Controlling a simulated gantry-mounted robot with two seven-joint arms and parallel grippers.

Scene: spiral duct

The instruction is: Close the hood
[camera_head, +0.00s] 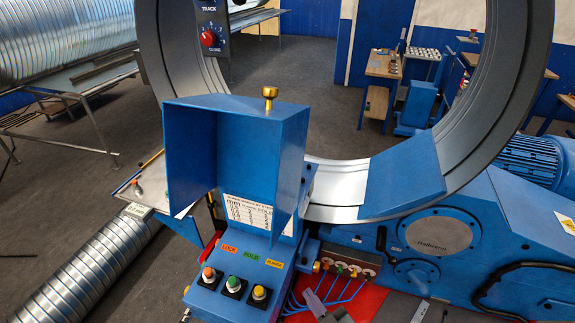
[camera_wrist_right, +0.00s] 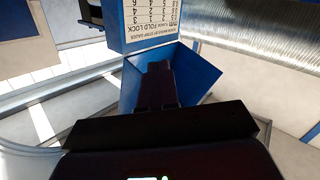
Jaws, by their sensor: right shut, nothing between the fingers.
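The blue hood (camera_head: 246,140) stands open and raised above the control panel (camera_head: 240,286) in the head view. It has side walls and a brass knob (camera_head: 269,92) on its upper edge. The panel carries orange, green and yellow buttons, uncovered. In the wrist view my right gripper (camera_wrist_right: 158,68) is dark, shut and empty. The hood (camera_wrist_right: 203,77) appears behind its fingers, beside an upside-down printed table (camera_wrist_right: 150,20). My left gripper is not in view.
A large grey ring (camera_head: 520,70) stands behind and right of the hood. A hanging control box (camera_head: 212,40) is above left. Blue hoses (camera_head: 335,292) and a valve block (camera_head: 350,262) sit right of the panel. A blue machine housing (camera_head: 480,235) fills the right.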

